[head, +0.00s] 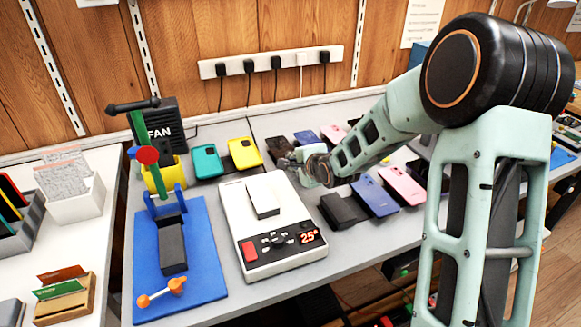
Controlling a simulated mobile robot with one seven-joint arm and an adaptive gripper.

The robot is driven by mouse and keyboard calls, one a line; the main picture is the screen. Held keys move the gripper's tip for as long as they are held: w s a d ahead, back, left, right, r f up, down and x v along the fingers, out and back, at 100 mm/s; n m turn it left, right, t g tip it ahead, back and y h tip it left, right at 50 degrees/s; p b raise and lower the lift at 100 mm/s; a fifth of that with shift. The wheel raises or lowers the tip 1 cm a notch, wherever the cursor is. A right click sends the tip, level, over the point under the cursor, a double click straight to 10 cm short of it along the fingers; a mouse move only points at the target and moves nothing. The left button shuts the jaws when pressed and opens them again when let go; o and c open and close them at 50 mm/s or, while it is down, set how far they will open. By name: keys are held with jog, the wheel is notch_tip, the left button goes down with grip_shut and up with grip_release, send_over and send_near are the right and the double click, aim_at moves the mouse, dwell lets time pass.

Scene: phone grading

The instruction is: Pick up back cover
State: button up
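Which piece is the back cover is not clear; several cover-like or phone-like pieces lie on the grey bench. A teal one (207,162) and a yellow one (244,153) lie behind the white heating plate. A dark one (277,148), a navy one (304,138) and a pink one (333,133) lie further right. A blue-violet one (374,197) and another pink one (402,186) lie right of my gripper. My gripper (288,163) is low over the bench, just right of the plate's back corner. Its fingers are small and partly hidden, so its opening and any contents cannot be told.
The white heating plate (283,262) reads 25° and bears a flat light-topped piece (263,196). A black fan box (165,125) stands behind. A black block (343,210) sits right.

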jog(key=shift+w+a+f, duration=0.15)
jog(key=shift+w+f, duration=0.15)
jog(key=shift+w, duration=0.1)
jog(key=shift+s, duration=0.1)
grip_shut()
notch_tip(320, 180, up, 3)
jog(key=shift+f+p, duration=0.15)
jog(key=shift+p, duration=1.05)
jog(key=shift+f, duration=0.15)
jog(key=s+f+p+v, duration=0.1)
jog(key=f+p+v, duration=0.1)
jog(key=p+v, duration=0.6)
jog(key=v, duration=0.6)
jog(key=shift+s+d, duration=0.35)
jog(key=shift+s, duration=0.1)
jog(key=shift+f, duration=0.1)
